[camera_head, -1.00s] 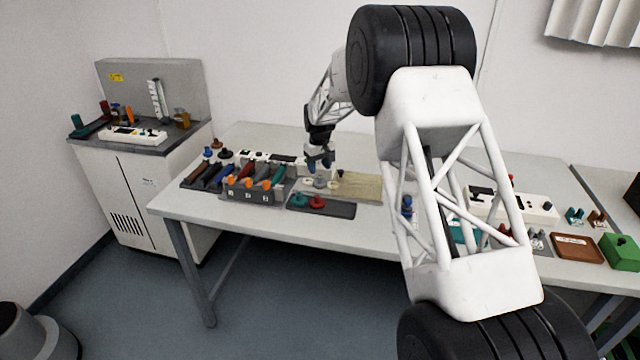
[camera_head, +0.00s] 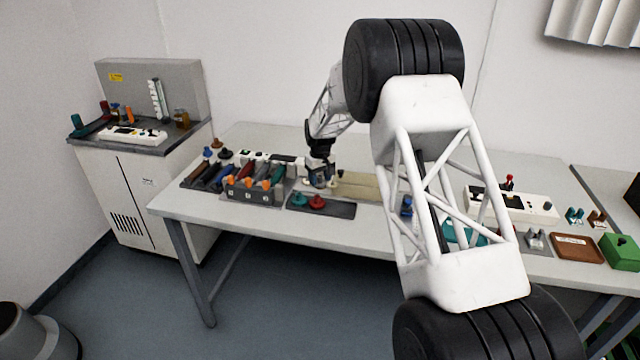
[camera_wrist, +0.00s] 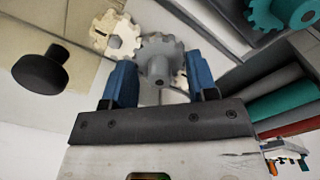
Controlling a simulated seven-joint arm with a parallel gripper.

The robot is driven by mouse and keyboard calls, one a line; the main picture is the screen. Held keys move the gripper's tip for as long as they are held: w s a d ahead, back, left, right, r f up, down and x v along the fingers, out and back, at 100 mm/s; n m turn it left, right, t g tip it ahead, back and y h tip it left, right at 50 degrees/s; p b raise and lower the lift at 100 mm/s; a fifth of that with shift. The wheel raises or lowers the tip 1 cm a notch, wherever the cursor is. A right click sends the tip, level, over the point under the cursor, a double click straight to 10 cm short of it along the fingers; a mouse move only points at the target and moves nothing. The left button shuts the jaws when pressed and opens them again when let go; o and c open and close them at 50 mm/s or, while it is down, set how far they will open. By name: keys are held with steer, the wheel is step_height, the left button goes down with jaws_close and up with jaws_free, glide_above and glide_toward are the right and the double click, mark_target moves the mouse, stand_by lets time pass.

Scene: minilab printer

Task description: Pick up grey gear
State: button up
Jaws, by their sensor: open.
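The grey gear (camera_wrist: 160,58) lies on the table in the wrist view, with a round hub facing the camera. My gripper (camera_wrist: 160,80) is open, with one blue finger on each side of the gear's hub and nothing clamped. Whether the fingers touch the gear cannot be told. In the head view my gripper (camera_head: 320,182) is low over the table beside the tan board, and it hides the grey gear there.
A cream gear (camera_wrist: 113,34) lies close beside the grey one. A black knob (camera_wrist: 40,74) stands on the tan board (camera_head: 362,186). A teal gear (camera_head: 299,199) and a red gear (camera_head: 317,202) sit on the dark tray (camera_head: 340,210). Coloured cartridges (camera_head: 235,177) stand left.

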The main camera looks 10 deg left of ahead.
mark_target(320, 176)
jaws_close()
steer(key=shift+r, duration=0.1)
steer(key=shift+r, duration=0.75)
step_height(320, 176, up, 2)
steer(key=s+d, duration=0.3)
steer(key=s, duration=0.4)
steer(key=s+d+r, duration=0.1)
steer(key=s+d, duration=0.2)
steer(key=s, duration=0.4)
steer(key=shift+s+d+r, duration=0.15)
steer(key=shift+s+d, duration=0.15)
steer(key=shift+r, duration=0.15)
steer(key=shift+r, duration=0.9)
